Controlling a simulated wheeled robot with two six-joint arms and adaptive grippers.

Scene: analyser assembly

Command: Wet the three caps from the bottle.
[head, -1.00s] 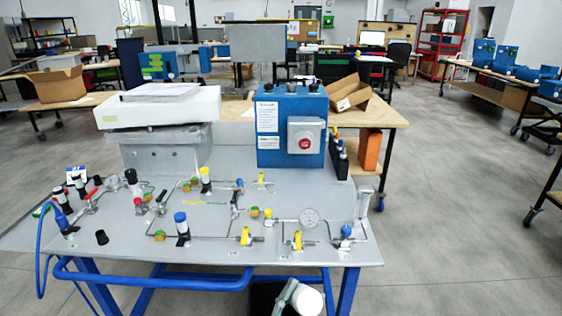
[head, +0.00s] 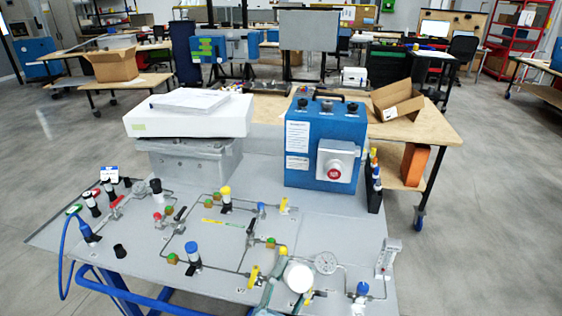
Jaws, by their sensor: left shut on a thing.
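My left gripper (head: 283,288) comes in at the bottom, over the front of the panel. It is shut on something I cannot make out. A white round shape (head: 298,276) beside it may be part of my arm or the held thing. Upright cylinders on the panel have a black top (head: 156,187), a yellow top (head: 225,192) and a blue top (head: 192,249). I cannot tell which things are the three caps or the bottle. My right gripper is not in view.
The grey bench (head: 330,225) carries pipes, valves and a round gauge (head: 325,263). A blue box with a red button (head: 327,143) and a white unit (head: 187,118) stand at the back. A narrow black rack (head: 374,195) is at the right edge.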

